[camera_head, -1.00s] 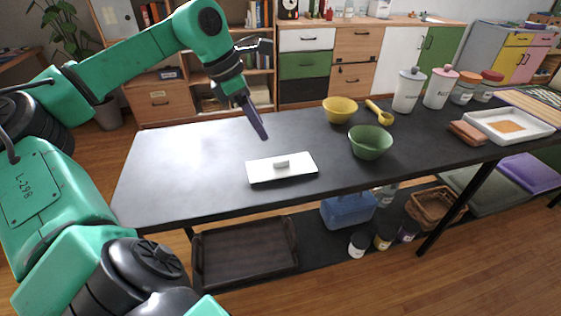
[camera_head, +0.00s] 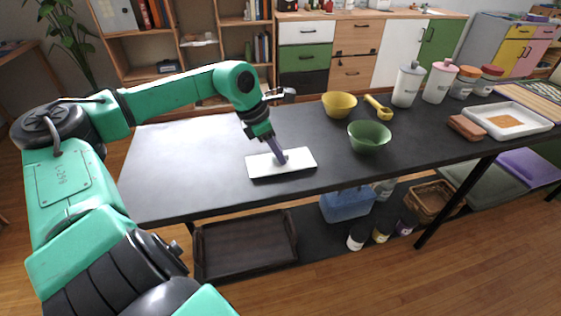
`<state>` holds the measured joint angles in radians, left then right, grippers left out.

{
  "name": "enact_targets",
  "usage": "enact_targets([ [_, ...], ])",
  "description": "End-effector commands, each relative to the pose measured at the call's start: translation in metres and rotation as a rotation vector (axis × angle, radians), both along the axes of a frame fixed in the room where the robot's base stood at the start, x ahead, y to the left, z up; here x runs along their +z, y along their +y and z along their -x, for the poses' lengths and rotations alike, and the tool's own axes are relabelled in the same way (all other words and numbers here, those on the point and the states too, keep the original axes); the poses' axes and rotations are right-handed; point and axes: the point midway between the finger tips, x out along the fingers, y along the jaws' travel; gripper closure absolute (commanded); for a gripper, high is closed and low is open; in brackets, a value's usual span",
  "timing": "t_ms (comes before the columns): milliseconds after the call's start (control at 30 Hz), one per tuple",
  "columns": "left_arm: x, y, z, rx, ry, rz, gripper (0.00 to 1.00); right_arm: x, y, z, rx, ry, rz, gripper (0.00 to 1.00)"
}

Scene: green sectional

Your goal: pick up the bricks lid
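The bricks lid (camera_head: 298,163) is a flat white rectangular plate with a small raised handle, lying on the black table near its front edge. My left gripper (camera_head: 281,158) points down at the middle of the lid, and its fingertips are at the handle. The fingers hide most of the handle, so I cannot tell whether they are closed on it. The lid looks flat on the table. My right gripper is not in view.
A green bowl (camera_head: 369,137) stands right of the lid, with a yellow bowl (camera_head: 339,105) and a yellow scoop (camera_head: 379,108) behind it. Canisters, bricks (camera_head: 466,127) and a white tray (camera_head: 518,131) sit further right. The table's left part (camera_head: 170,170) is clear.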

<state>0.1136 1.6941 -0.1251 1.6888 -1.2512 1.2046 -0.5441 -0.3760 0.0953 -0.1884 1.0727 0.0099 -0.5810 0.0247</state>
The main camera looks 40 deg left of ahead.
Motion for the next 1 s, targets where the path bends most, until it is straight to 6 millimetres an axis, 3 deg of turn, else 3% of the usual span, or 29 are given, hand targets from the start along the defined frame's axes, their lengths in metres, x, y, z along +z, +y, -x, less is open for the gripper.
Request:
enact_targets([
  [67, 0.000, 0.000, 0.000, 0.000, 0.000, 0.000, 1.00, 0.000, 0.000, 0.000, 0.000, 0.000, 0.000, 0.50],
  [367, 0.001, 0.000, 0.000, 0.000, 0.000, 0.000, 1.00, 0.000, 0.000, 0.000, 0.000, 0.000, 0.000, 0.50],
  [567, 0.019, 0.001, 0.000, 0.002, -0.002, -0.001, 1.00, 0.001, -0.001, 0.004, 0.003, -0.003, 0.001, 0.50],
  [667, 0.043, 0.001, 0.000, 0.002, -0.002, -0.003, 1.00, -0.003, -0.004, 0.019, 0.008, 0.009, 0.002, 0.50],
  [1000, 0.164, 0.001, 0.000, 0.003, -0.001, -0.005, 1.00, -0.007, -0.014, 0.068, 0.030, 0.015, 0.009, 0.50],
])
